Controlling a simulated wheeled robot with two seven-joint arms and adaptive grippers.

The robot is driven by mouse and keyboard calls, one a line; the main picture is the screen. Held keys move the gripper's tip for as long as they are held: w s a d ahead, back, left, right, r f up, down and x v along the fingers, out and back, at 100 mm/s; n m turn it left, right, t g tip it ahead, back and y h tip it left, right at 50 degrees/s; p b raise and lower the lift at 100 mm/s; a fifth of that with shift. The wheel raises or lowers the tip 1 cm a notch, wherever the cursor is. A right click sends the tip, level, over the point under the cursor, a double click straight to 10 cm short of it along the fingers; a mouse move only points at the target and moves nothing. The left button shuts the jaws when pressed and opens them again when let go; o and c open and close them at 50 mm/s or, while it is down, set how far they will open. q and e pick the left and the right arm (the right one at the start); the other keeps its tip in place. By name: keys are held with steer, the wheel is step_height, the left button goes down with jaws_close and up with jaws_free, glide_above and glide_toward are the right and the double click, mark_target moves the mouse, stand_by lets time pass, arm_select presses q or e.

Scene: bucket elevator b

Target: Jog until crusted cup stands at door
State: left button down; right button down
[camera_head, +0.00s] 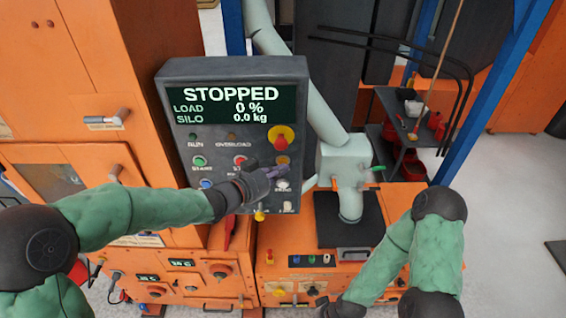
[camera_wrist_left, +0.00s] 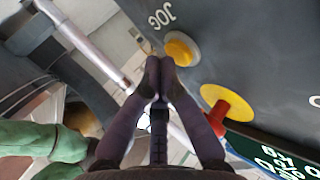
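The dark control panel (camera_head: 172,100) reads STOPPED, LOAD 0 %, SILO 0.0 kg. My left gripper (camera_head: 279,172) is in front of its right side, close to the buttons. In the left wrist view the left fingers (camera_wrist_left: 160,82) are together with nothing seen between them. Their tips are just beside the yellow JOG button (camera_wrist_left: 181,49); I cannot tell whether they touch it. A door with a dark window (camera_head: 68,183) is in the orange housing at left. The crusted cup is not visible. My right arm reaches down at lower right; its fingers are not seen.
A red knob on a yellow disc (camera_head: 281,138) sits above the JOG button. A pale pipe (camera_head: 315,95) runs behind the panel. An orange cabinet (camera_head: 205,270) with controls stands below. A dark shelf with tools (camera_head: 408,115) stands at right, with open floor beyond.

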arm_select(q)
steer(key=shift+w, duration=0.4)
stand_by(0.6)
steer(key=shift+s, duration=0.8)
steer(key=s+b, duration=0.1)
steer(key=s, duration=0.4)
stand_by(0.5)
stand_by(0.6)
